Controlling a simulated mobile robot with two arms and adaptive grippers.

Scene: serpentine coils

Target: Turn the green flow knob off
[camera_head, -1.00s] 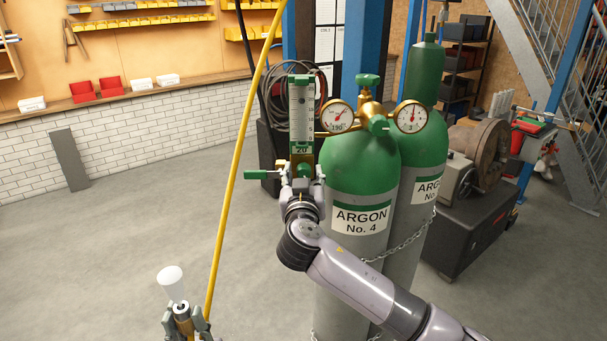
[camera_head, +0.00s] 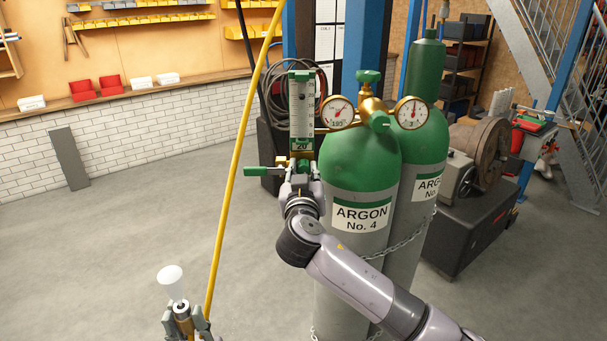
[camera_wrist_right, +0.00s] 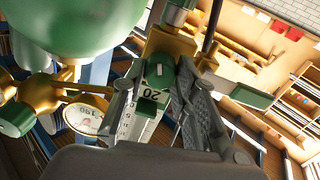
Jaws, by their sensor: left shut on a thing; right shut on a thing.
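The flow meter (camera_head: 302,105) is an upright clear tube with green ends and a "20" near its base. It stands left of the argon regulator. The green flow knob (camera_head: 303,166) sits below the tube, mostly hidden by my right gripper (camera_head: 302,181). That gripper is shut on the knob from below and in front. In the right wrist view the knob (camera_wrist_right: 157,74) shows between the fingers, against a brass block. My left gripper (camera_head: 186,321), at the bottom left, is shut on a torch (camera_head: 182,308) with a white cup (camera_head: 170,275) pointing up.
Two green and grey argon cylinders (camera_head: 360,265) stand chained together just right of my right gripper. Two round gauges (camera_head: 338,112) and a green-handled lever (camera_head: 262,172) are close by. Floor at left is clear.

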